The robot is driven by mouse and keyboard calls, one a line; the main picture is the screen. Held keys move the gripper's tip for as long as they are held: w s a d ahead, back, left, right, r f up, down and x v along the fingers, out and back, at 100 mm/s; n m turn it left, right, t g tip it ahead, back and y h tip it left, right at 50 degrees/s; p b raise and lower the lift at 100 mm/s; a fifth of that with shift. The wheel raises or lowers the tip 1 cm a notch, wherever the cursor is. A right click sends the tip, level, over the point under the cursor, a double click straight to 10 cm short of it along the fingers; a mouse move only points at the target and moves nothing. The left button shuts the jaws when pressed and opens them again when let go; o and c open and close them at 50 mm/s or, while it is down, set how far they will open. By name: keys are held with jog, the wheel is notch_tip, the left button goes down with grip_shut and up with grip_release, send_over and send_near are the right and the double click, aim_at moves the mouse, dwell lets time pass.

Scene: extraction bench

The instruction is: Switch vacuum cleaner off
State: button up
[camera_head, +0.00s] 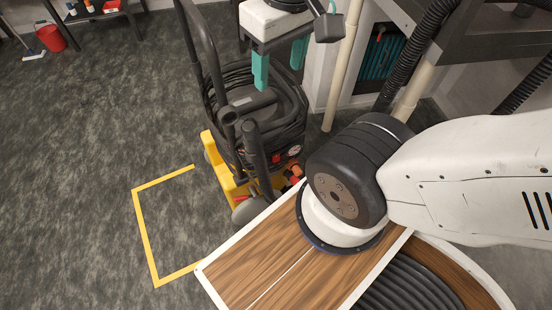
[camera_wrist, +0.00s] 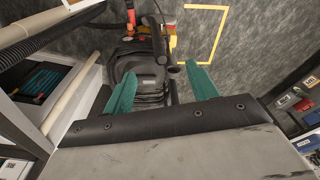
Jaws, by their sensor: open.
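The vacuum cleaner (camera_head: 262,115) is a black machine with a yellow base, a coiled black hose and a tall black handle. It stands on the floor at the picture's centre in the head view. A red-ringed round part (camera_head: 294,150) shows low on its front; I cannot tell the switch's state. My gripper (camera_head: 280,66) has two teal fingers held apart with nothing between them. It hangs in front of and above the vacuum in the head view. In the wrist view the vacuum (camera_wrist: 140,72) shows beyond and between my fingers (camera_wrist: 162,80), apart from them.
A yellow floor outline (camera_head: 145,228) lies left of the vacuum. A red bucket (camera_head: 51,38) stands by a shelf at the far left. Right of the vacuum are a pale pole (camera_head: 341,70), a cabinet with a teal panel (camera_head: 380,55) and black ribbed hoses. Grey floor is clear at left.

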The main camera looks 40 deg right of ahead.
grip_shut()
dwell(1.9)
